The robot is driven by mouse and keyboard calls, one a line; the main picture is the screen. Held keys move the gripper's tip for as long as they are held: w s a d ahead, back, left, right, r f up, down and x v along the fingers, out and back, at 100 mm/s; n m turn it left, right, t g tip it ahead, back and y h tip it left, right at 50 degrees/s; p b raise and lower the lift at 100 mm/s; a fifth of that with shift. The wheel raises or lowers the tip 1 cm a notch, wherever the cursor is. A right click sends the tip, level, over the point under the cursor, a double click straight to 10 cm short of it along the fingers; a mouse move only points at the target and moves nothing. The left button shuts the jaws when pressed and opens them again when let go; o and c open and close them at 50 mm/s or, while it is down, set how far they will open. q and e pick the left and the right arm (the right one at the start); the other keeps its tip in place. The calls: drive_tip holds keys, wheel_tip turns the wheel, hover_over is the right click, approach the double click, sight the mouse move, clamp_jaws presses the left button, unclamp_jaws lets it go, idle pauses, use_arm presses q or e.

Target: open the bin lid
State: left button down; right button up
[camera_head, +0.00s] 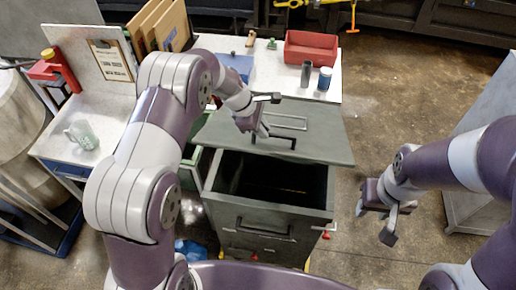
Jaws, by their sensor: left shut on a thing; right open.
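The dark grey-green bin (265,212) stands in front of me, with its dark inside showing from above. Its lid (325,145) is swung or slid back behind the opening and leans toward the workbench. My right gripper (373,222) is open and empty, to the right of the bin above the floor.
A workbench (100,165) behind and left holds a glass mug (82,134), a clipboard (111,60) and a red tray (311,48). Two small cans (325,78) stand near its right end. A grey cabinet (480,150) is at right. Floor between is clear.

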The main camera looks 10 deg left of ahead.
use_arm(q)
drive_tip(key=w+r, duration=0.5)
drive_tip(key=r, duration=0.1)
drive_tip(key=shift+w+r, duration=0.3)
drive_tip(key=shift+r, duration=0.05)
use_arm(e)
drive_tip(key=shift+s+r, duration=0.15)
drive_tip(key=shift+r, duration=0.4)
use_arm(q)
drive_tip(key=c, duration=1.5)
unclamp_jaws()
drive_tip(key=shift+c, duration=0.2)
drive_tip(key=o, duration=0.4)
drive_tip(key=shift+w+f, duration=0.15)
drive_tip(key=shift+w+p, duration=0.3)
use_arm(e)
drive_tip(key=shift+w+f, duration=0.1)
drive_tip(key=shift+w, duration=0.45)
